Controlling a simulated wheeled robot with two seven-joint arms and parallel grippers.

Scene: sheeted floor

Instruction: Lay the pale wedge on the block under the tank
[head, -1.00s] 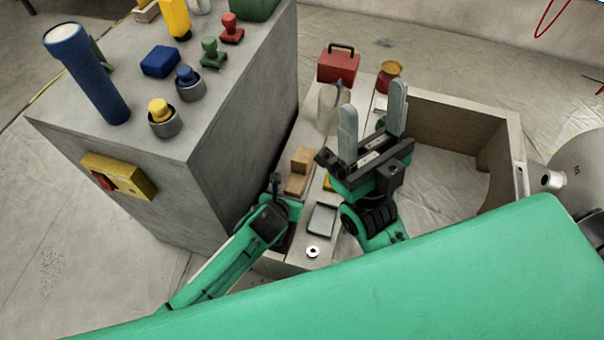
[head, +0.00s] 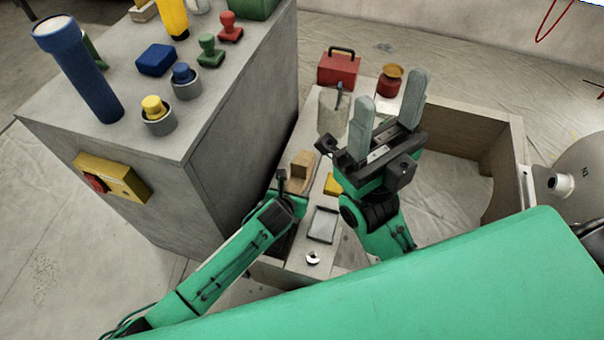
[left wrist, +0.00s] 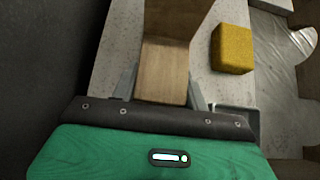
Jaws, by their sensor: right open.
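A pale wooden piece (head: 300,168), probably the wedge, stands on the light bench top left of centre in the head view, with a taller back part and a lower front part. In the left wrist view the pale wood (left wrist: 163,72) lies between my left gripper's fingers (left wrist: 165,88); whether they press on it is unclear. In the head view my left gripper (head: 287,187) is at the wood's near side, its fingers mostly hidden. My right gripper (head: 388,112) is open and empty above the bench. A grey tank (head: 578,175) is partly in view at the right edge; I cannot make out a block under it.
A yellow block (head: 333,184) and a grey tray (head: 323,224) are near the wood. A grey pot (head: 331,112), a red toolbox (head: 339,68) and a red jar (head: 389,80) stand farther back. A tall grey cabinet (head: 140,230) with buttons and stamps borders the left side.

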